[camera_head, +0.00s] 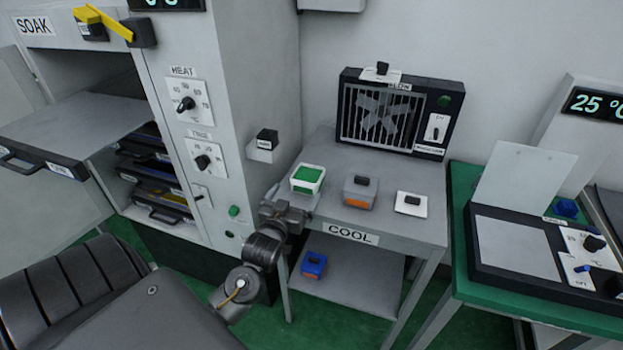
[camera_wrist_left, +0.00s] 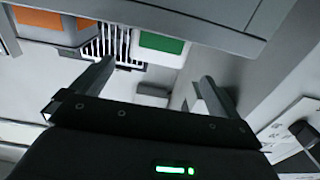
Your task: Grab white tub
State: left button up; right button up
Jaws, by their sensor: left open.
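The white tub (camera_head: 307,179) has a green top and a green front panel. It stands near the left front of the grey COOL table (camera_head: 420,226). My left gripper (camera_head: 292,208) is open and empty at the table's left front corner, just in front of the tub. In the left wrist view the white tub (camera_wrist_left: 160,46) shows beyond the two open fingers (camera_wrist_left: 156,76), roughly between them and apart from them. My right gripper is not in view.
A grey tub with an orange panel (camera_head: 360,191) and a white lidded piece (camera_head: 411,204) stand right of the white tub. A fan unit (camera_head: 400,113) is behind. A blue tub (camera_head: 314,264) sits on the lower shelf. The oven cabinet (camera_head: 240,100) is close on the left.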

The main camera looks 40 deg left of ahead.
aim_at(302, 183)
pick_arm(q)
jog(key=x, duration=0.4)
jog(key=shift+w+p, duration=0.3)
jog(key=shift+w, duration=0.1)
jog(key=shift+w+a, duration=0.1)
jog(key=shift+w, duration=0.05)
jog(key=shift+a+r, duration=0.1)
jog(key=shift+r, duration=0.05)
jog(key=p+x, duration=0.1)
jog(key=x, duration=0.3)
jog(key=shift+w, duration=0.5)
jog(key=shift+c, duration=0.8)
jog(key=c, duration=0.9)
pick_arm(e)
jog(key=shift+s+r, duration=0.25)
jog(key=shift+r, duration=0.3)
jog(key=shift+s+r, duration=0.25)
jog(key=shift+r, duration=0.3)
